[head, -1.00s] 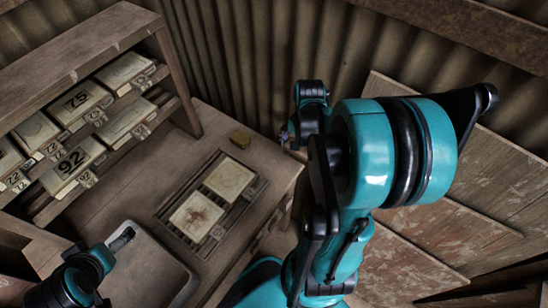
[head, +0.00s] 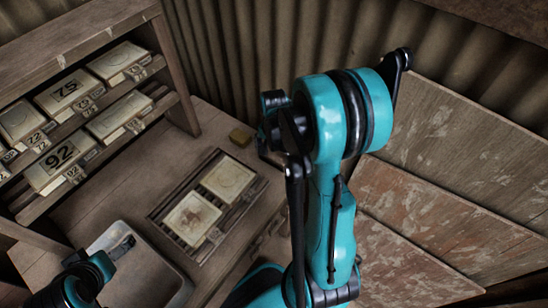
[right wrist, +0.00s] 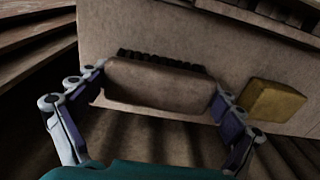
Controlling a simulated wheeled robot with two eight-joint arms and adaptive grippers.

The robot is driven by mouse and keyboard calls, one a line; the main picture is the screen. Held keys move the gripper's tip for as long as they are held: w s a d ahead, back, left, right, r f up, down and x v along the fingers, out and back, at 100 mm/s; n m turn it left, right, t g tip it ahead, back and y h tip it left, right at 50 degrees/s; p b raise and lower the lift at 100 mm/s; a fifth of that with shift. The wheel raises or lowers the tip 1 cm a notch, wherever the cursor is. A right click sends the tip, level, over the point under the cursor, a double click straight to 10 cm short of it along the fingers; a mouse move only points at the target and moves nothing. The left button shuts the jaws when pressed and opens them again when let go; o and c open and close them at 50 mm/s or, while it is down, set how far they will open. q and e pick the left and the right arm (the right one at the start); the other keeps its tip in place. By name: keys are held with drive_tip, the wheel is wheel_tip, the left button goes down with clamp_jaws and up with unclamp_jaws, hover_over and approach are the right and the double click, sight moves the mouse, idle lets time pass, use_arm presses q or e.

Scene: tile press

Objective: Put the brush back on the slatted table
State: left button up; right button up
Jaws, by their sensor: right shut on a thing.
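The brush (right wrist: 158,84) is a brown block with black bristles along its far side. In the right wrist view my right gripper (right wrist: 160,88) is shut on its two ends, with the wooden table (right wrist: 215,50) beyond it. I cannot tell whether the brush touches the table. In the head view the table (head: 135,165) lies left of my right arm, which hides the brush; my right gripper (head: 264,150) barely shows near the table's back right. My left gripper (head: 124,246) is over a grey tray at lower left; its jaws are unclear.
A yellow sponge (head: 241,136) lies at the table's back right, and right of the brush in the right wrist view (right wrist: 272,100). A rack (head: 208,205) holds two tiles. The grey tray (head: 177,272) is in front. Shelves of numbered tiles (head: 62,155) stand left; corrugated wall behind.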

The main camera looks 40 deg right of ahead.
sight(274, 154)
drive_tip(key=shift+f, duration=0.15)
drive_tip(key=o, duration=0.9)
drive_tip(key=shift+r, duration=0.2)
drive_tip(key=shift+r, duration=0.4)
wheel_tip(274, 154, up, 11)
drive_tip(key=p, duration=0.5)
drive_tip(key=s+a+r+n+t, duration=0.2)
drive_tip(key=a+n, duration=0.3)
drive_tip(key=s+a+r+n+t, duration=0.2)
drive_tip(key=a+r+n, duration=0.1)
drive_tip(key=a+n, duration=0.2)
drive_tip(key=s+a+r+n+t, duration=0.2)
drive_tip(key=a+r+n+t, duration=0.1)
drive_tip(key=a, duration=0.4)
drive_tip(key=shift+r+n, duration=0.15)
drive_tip(key=shift+n, duration=0.75)
